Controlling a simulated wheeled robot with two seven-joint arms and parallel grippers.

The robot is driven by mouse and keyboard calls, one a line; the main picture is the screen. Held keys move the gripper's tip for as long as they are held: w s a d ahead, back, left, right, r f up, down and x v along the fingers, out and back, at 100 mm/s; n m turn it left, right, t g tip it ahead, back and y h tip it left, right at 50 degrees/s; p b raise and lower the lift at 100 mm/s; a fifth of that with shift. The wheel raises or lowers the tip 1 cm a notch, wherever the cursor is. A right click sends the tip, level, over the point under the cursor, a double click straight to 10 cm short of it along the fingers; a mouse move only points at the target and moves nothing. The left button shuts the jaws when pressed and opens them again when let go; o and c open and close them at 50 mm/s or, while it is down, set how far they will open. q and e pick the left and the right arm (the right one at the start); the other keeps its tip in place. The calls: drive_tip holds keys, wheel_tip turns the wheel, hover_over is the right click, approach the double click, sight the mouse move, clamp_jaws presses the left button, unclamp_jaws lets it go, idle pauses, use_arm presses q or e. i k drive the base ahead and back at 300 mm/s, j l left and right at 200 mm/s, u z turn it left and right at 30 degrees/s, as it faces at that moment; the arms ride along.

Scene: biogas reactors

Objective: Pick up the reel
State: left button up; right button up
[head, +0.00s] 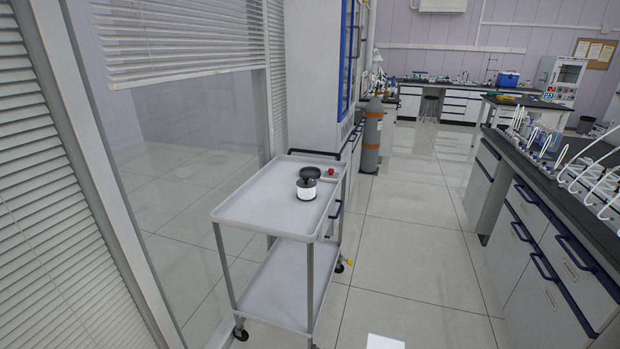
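A small black and white round object (306,189), which looks like the reel, stands on the top shelf of a grey cart (262,204). A dark round piece (311,172) shows right behind or on top of it; I cannot tell whether the two are joined. Neither of my grippers is in view, and nothing is seen touching the reel.
A small red item (331,171) lies near the cart's back right corner. A glass partition with blinds (170,40) stands left of the cart. A grey and orange gas cylinder (372,136) stands behind it. A lab bench (545,225) lines the right. The tiled floor (410,235) between is clear.

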sight(306, 185)
drive_tip(key=i+l+z, duration=0.25)
drive_tip(key=i+l, duration=0.15)
drive_tip(key=i+l+z, duration=0.25)
drive_tip(key=i, duration=0.3)
